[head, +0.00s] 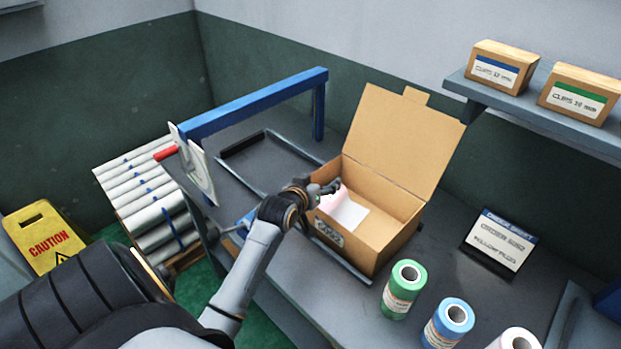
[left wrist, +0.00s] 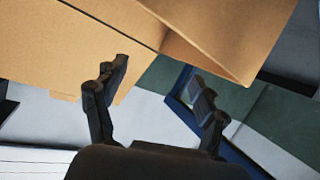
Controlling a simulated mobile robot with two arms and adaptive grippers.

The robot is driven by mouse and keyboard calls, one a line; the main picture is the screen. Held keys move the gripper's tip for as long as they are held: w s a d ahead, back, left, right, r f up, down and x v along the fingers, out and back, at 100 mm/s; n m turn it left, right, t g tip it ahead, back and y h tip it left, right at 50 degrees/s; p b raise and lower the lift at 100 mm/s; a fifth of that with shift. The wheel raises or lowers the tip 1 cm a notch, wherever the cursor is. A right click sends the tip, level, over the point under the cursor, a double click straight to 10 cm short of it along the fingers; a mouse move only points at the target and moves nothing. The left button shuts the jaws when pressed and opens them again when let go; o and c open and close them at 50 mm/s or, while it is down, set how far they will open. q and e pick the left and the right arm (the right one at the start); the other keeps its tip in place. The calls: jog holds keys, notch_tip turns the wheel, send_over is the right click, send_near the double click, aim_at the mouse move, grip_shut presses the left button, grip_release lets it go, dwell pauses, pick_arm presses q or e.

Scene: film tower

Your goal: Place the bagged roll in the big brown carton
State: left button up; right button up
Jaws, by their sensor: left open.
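The big brown carton (head: 395,205) stands open on the grey bench, its lid raised at the back. Inside, a pinkish patch (head: 332,199) shows at the left beside a white, paper-like piece (head: 350,215); the pink thing is partly hidden, and I cannot tell whether it is the bagged roll. My left gripper (head: 334,187) is over the carton's left rim. In the left wrist view my left gripper (left wrist: 155,95) has its fingers apart, with nothing between them and carton cardboard (left wrist: 75,40) beyond. My right gripper is out of view.
A green roll (head: 404,289), a blue roll (head: 449,323) and a white roll (head: 515,340) stand at the bench front. A blue-framed bar (head: 260,100) stands left of the carton. A sign (head: 497,244) stands at right. A shelf (head: 540,100) holds clip boxes.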

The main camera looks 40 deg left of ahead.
pick_arm(q)
jog(key=v, duration=0.7)
jog(key=shift+s+b, duration=0.2)
jog(key=shift+b, duration=0.25)
jog(key=shift+d, duration=0.1)
jog(key=shift+c, duration=0.2)
dwell(0.5)
